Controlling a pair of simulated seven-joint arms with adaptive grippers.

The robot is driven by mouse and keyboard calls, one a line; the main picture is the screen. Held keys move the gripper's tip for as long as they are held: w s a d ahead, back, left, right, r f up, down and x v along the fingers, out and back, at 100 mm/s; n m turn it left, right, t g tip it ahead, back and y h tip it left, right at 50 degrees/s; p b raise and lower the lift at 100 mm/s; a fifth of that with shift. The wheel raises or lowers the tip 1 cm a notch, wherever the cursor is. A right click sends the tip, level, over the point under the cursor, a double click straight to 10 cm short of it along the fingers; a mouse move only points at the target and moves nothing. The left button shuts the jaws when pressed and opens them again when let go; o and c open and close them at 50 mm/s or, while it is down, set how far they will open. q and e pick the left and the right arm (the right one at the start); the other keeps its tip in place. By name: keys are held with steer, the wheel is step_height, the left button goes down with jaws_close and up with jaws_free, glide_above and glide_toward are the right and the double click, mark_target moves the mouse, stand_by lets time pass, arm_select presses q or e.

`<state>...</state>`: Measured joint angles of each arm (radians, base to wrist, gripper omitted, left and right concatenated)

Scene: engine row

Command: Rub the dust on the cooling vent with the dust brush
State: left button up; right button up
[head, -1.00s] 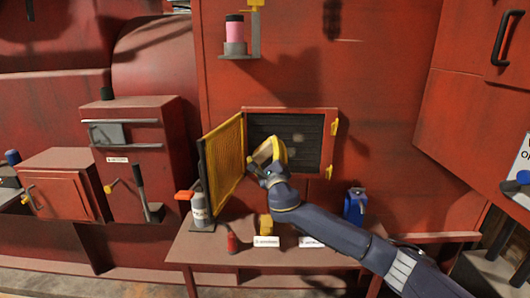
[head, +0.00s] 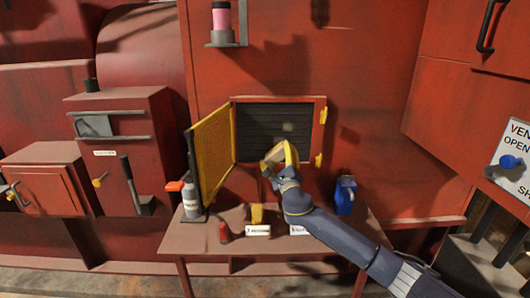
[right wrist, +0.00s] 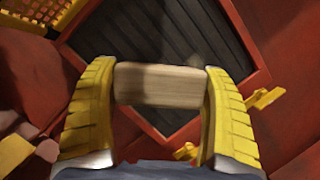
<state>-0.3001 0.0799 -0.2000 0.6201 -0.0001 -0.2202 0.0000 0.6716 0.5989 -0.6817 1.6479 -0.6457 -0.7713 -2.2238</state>
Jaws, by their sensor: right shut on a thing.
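The cooling vent (head: 262,118) is a dark slatted opening in the red wall, with its yellow mesh door (head: 214,150) swung open to the left. A small pale dust patch (head: 288,127) shows on the slats, right of the middle. My right gripper (head: 279,157) is at the vent's lower edge in the head view. In the right wrist view my right gripper (right wrist: 160,88) is shut on a pale wooden block, the dust brush (right wrist: 158,85). The dark slats (right wrist: 150,40) lie beyond it. The brush's bristles are hidden, and I cannot tell if it touches the vent. My left gripper is not in view.
A table below the vent holds a grey bottle with an orange top (head: 192,200), a small red can (head: 224,233), a yellow item (head: 257,214), white labels and a blue object (head: 345,195). A shelf with a pink jar (head: 221,20) is above. Yellow latches (head: 319,160) edge the frame.

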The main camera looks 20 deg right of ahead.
steer(key=shift+d+r, duration=0.1)
steer(key=shift+r, duration=0.5)
steer(key=shift+w+a+y, duration=0.15)
steer(key=shift+a+y, duration=0.05)
steer(key=shift+y, duration=0.1)
steer(key=shift+w+d, duration=0.3)
steer(key=shift+w, duration=0.6)
steer(key=shift+w+d, duration=0.25)
steer(key=shift+w, duration=0.65)
steer(key=shift+w+d, duration=0.3)
steer(key=shift+w, duration=0.6)
steer(key=shift+w+d, duration=0.15)
steer(key=shift+w, duration=0.4)
steer(key=shift+w+d, duration=0.15)
steer(key=shift+w, duration=0.35)
steer(key=shift+d, duration=0.15)
